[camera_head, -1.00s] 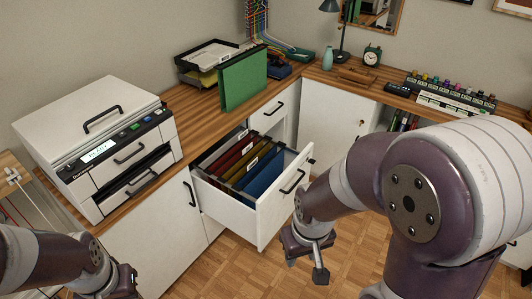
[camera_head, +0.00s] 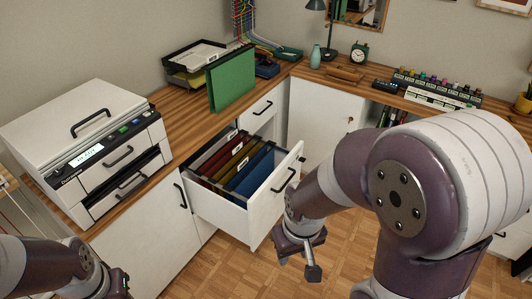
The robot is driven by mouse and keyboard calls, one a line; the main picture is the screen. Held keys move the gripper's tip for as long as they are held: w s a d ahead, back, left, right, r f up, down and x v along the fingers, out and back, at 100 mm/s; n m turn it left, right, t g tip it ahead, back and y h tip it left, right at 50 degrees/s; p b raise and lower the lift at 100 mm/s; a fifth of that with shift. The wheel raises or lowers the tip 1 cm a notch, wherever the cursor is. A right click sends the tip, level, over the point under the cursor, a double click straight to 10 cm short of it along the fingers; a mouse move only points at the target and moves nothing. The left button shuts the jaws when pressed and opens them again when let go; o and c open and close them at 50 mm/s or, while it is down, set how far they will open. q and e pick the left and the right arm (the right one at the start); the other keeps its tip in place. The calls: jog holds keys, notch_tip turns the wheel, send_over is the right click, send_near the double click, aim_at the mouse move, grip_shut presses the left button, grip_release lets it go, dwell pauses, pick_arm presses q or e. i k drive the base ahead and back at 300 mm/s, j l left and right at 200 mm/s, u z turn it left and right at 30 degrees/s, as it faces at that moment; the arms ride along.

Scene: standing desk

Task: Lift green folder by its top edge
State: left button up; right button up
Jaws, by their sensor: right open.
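The green folder (camera_head: 231,79) stands upright on the wooden desktop (camera_head: 187,118), above and behind the open drawer. Its top edge is clear and nothing touches it. My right gripper (camera_head: 305,262) is open and empty, low over the floor to the right of the drawer and well away from the folder. My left gripper (camera_head: 118,285) is at the lower left edge, mostly cut off by the frame and far from the folder. Its fingers cannot be made out.
The open white drawer (camera_head: 221,214) holds several hanging folders in red, yellow and blue. A printer (camera_head: 90,152) stands on the left. A paper tray (camera_head: 190,60) is behind the folder.

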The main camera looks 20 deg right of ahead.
aim_at(228, 78)
jog(key=l+u, duration=0.1)
jog(key=u, duration=0.35)
jog(key=i+l+u, duration=0.1)
jog(key=u, duration=0.3)
jog(key=l+u, duration=0.1)
jog(key=u, duration=0.35)
jog(key=l+u, duration=0.2)
jog(key=l, duration=0.25)
jog(key=l+u, duration=0.25)
jog(key=l, duration=0.2)
jog(key=l+u, duration=0.2)
jog(key=l, duration=0.3)
jog(key=k+l+u, duration=0.2)
jog(key=l, duration=0.25)
jog(key=l+u, duration=0.2)
jog(key=l, duration=0.25)
jog(key=k+l+u, duration=0.1)
jog(key=l+u, duration=0.15)
jog(key=l, duration=0.15)
jog(key=k+l, duration=0.15)
jog(key=l, duration=0.25)
jog(key=k+l, duration=0.15)
jog(key=l, duration=0.25)
jog(key=k+l, duration=0.15)
jog(key=l, duration=0.25)
jog(key=k+l, duration=0.15)
jog(key=l, duration=0.2)
jog(key=k+l, duration=0.15)
jog(key=l, duration=0.25)
